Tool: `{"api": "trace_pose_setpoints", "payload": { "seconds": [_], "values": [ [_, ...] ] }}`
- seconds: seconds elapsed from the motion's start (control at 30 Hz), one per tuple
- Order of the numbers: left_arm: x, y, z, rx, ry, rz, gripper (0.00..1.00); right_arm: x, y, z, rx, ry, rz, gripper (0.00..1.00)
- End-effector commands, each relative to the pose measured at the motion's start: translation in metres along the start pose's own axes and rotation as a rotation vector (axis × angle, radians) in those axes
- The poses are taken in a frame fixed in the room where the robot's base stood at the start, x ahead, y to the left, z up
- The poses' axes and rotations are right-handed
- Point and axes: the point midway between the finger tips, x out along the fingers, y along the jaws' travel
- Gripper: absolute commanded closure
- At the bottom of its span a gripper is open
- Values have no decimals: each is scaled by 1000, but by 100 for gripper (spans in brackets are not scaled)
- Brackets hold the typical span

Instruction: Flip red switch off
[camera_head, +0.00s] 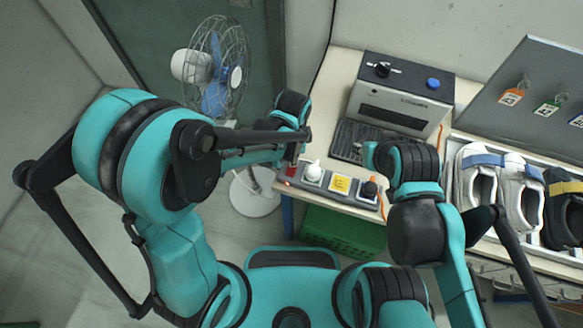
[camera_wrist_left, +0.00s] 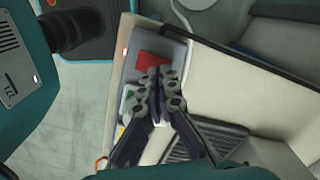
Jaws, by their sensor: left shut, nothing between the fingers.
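The red switch (camera_wrist_left: 154,60) is a flat red block at the end of a grey control strip in the left wrist view. In the head view its red part (camera_head: 292,171) shows just below my left wrist. My left gripper (camera_wrist_left: 160,72) is shut and empty, with its fingertips at the switch's near edge. I cannot tell whether they touch it. In the head view my left wrist hides these fingers. My right wrist is over the bench by the machine; its gripper fingers are hidden.
The strip (camera_head: 325,191) also carries a white knob (camera_head: 313,172), a yellow piece (camera_head: 340,184) and a black knob (camera_head: 370,188). A grey machine (camera_head: 405,90) stands behind. Shoes (camera_head: 475,180) sit at the right. A fan (camera_head: 215,70) stands left; a green crate (camera_head: 342,232) is below.

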Motion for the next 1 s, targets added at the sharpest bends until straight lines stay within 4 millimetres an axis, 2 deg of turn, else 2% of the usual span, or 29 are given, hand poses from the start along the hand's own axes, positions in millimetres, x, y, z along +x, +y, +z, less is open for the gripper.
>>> {"api": "trace_pose_setpoints", "payload": {
  "seconds": [1.0],
  "values": [
    [16, 0, 0, 0, 0, 0, 100, 12, 0, 8, 0, 0, 0, 69]
  ]
}}
